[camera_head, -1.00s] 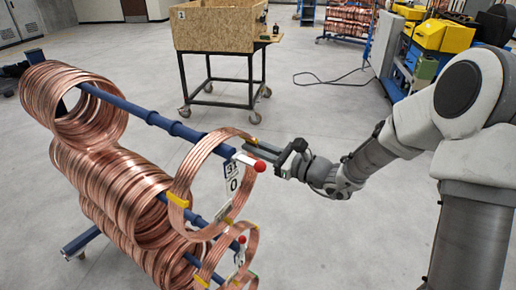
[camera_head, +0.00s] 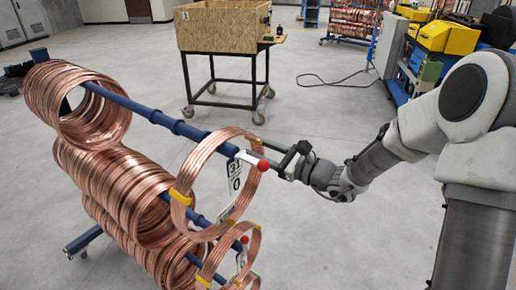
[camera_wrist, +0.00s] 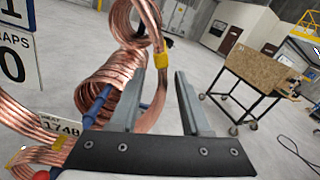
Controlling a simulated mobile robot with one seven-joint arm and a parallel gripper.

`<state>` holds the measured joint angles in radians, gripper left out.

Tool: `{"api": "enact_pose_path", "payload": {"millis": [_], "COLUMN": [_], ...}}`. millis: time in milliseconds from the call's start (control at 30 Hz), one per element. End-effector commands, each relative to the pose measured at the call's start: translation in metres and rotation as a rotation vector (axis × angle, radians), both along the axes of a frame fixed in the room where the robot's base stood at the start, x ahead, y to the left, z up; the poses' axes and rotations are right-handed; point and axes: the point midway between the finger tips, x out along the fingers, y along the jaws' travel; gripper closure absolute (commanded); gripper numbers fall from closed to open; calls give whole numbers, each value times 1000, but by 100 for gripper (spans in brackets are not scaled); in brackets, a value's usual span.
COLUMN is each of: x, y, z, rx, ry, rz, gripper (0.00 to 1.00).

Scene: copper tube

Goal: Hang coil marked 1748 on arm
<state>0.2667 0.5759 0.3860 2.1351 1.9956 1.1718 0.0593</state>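A loose copper coil (camera_head: 181,190) with yellow ties is around the end part of the upper blue arm (camera_head: 155,118), near its red tip (camera_head: 263,165). A tag reading 1748 (camera_wrist: 66,127) shows in the wrist view. My gripper (camera_head: 266,155) is at the coil's right side, by the arm's tip. In the wrist view my gripper (camera_wrist: 163,103) has its fingers wide apart, with a strand of coil in the gap near the left finger. Whether the coil's weight rests on the arm is hard to tell.
Several thick copper coils (camera_head: 75,105) fill the rack to the left. Lower blue arms with red tips hold smaller coils (camera_head: 240,245) below my gripper. A wheeled wooden box (camera_head: 222,28) stands behind. The floor right of the rack is clear.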

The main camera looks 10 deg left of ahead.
Motion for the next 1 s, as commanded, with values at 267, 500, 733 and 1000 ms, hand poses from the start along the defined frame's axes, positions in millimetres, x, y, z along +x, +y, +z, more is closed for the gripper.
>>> {"api": "enact_pose_path", "payload": {"millis": [267,500,733,1000], "x": [-2,-19,-45,-71], "y": [-3,-40,-91,-139], "z": [-1,-1,0,0], "rx": [-3,-2,-1,0], "ry": [-1,0,-1,1], "rz": [0,-5,-5,-3], "gripper": [53,53,53,53]}}
